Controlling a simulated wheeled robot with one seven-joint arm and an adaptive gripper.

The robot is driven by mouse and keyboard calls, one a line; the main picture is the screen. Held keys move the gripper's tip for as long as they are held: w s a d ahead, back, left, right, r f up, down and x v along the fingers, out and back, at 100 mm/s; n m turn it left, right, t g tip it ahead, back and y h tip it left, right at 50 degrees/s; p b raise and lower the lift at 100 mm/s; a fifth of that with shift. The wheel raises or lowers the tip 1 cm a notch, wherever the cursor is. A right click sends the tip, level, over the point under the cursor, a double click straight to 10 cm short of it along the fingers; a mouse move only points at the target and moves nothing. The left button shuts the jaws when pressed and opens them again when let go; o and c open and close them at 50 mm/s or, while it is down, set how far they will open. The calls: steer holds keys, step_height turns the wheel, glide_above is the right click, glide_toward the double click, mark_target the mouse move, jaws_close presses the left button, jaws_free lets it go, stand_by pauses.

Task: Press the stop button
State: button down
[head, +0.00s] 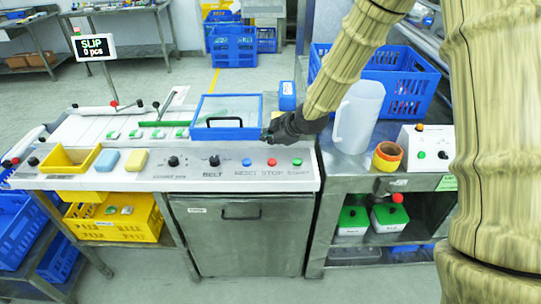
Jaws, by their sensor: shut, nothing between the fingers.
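The red stop button (272,162) is on the front control panel (215,181), above the printed word STOP. A blue button (246,162) is to its left and a green button (297,162) to its right. My dark gripper (268,137) is shut and empty. In the picture it is just above and behind the red button, with a visible gap between them. The fingertips point left, and the button is not covered. I cannot tell the exact height of the fingertips over the panel.
A blue-framed clear lid (227,128) with a black handle is left of my gripper. A clear pitcher (357,118) and an orange-yellow ring-shaped item (387,156) stand on the right bench. Dark knobs (214,160) and a yellow tray (71,160) are further left.

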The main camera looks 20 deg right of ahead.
steer(key=shift+w+d+r, duration=0.15)
steer(key=shift+w+r, duration=0.45)
steer(key=shift+r, duration=0.2)
steer(key=shift+d+f, duration=0.1)
steer(key=b, duration=0.5)
glide_above(270, 163)
step_height(270, 163, down, 6)
steer(key=shift+w+f, duration=0.1)
steer(key=shift+w, duration=0.05)
steer(key=shift+f+b, duration=0.65)
steer(key=shift+f, duration=0.55)
steer(key=shift+f, duration=0.1)
steer(key=shift+f, duration=0.35)
